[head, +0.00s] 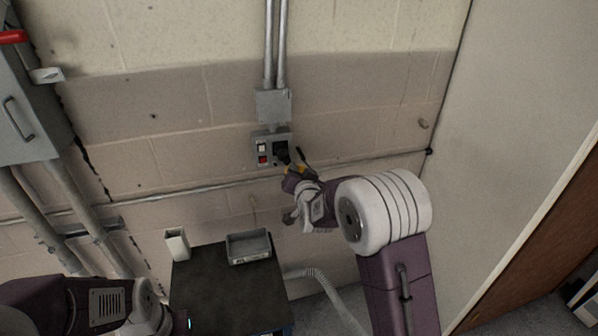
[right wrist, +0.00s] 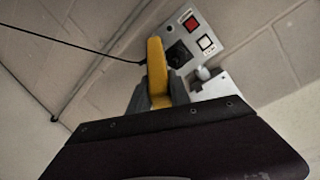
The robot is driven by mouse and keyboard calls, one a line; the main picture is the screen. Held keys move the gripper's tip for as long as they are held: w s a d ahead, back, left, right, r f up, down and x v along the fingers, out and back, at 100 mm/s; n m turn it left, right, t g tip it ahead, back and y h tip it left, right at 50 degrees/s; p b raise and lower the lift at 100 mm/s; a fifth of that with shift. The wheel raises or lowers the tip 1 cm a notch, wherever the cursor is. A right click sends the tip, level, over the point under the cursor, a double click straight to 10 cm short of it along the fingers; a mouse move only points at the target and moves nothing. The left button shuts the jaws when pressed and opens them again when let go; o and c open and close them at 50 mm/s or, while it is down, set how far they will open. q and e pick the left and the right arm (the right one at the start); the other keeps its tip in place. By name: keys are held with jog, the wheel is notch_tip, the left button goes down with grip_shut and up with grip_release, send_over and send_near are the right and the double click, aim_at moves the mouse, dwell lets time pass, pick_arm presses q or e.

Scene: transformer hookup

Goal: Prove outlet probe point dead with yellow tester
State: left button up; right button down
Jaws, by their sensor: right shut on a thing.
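The yellow tester (right wrist: 157,68) is held in my right gripper (right wrist: 160,97), whose fingers close around its body in the right wrist view. A thin black lead runs from the tester to the left there. In the head view the right gripper (head: 293,172) is just below and right of the wall outlet box (head: 262,150), with a bit of yellow showing.
The outlet box also carries a red switch (head: 263,160) and a white switch (head: 262,148). Below stands a dark-topped cart (head: 225,300) with a grey tray (head: 248,260) and a white holder (head: 177,243). A grey cabinet with a red lever (head: 13,37) is at left.

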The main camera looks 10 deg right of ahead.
jog(key=shift+w, duration=0.55)
dwell(0.5)
jog(key=shift+w+b, duration=0.2)
jog(key=shift+b, duration=0.65)
dwell(3.8)
jog(key=shift+r+b, duration=0.25)
jog(key=shift+b, duration=0.2)
dwell(1.9)
